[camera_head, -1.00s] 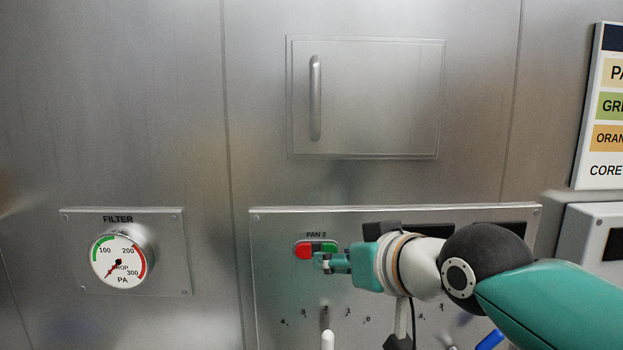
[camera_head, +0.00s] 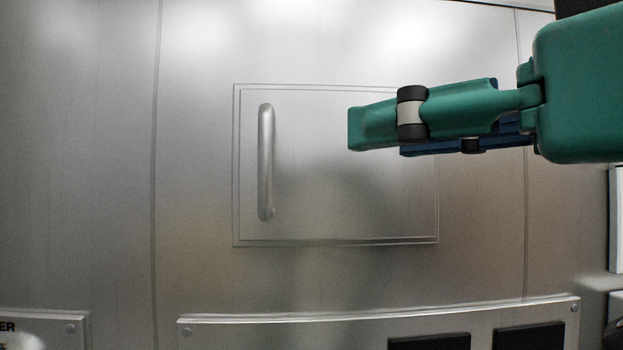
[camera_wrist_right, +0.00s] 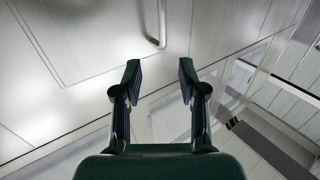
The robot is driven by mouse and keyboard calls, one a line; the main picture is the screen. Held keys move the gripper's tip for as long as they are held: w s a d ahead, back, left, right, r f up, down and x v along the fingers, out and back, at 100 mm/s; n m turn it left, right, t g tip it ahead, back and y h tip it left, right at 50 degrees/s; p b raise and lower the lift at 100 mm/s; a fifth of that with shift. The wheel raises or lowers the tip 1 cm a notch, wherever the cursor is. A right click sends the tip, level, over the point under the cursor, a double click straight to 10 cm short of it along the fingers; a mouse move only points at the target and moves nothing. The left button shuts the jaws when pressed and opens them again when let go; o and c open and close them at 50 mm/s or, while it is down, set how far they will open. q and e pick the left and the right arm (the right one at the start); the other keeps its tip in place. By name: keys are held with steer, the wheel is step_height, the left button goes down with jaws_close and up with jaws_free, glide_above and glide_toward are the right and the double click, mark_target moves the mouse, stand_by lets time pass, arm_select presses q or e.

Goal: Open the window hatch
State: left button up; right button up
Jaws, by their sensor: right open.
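The window hatch (camera_head: 330,205) is a flat metal panel in the steel wall, shut within its frame. Its vertical bar handle (camera_head: 265,165) is on the left side of the panel. My right gripper (camera_head: 352,128) is in front of the hatch's upper right part, pointing left, with its tip to the right of the handle and apart from it. In the right wrist view, the open, empty fingers of the gripper (camera_wrist_right: 156,75) show with the handle (camera_wrist_right: 152,25) beyond them near the top. My left gripper is not in view.
Below the hatch, the top of a control panel (camera_head: 290,322) with dark rectangles (camera_head: 430,342) runs along the wall. Part of the filter plate (camera_head: 60,325) shows at lower left. The wall left of the handle (camera_head: 200,170) is clear.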

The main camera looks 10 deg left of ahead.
mark_target(268, 152)
steer(key=p+x, duration=0.4)
steer(key=x, duration=1.3)
steer(key=shift+s+a+p, duration=0.1)
steer(key=shift+s+p, duration=0.05)
steer(key=shift+p, duration=0.15)
jaws_close()
steer(key=shift+a, duration=0.2)
steer(key=shift+s+d, duration=0.1)
steer(key=shift+d, duration=0.15)
steer(key=shift+s, duration=0.15)
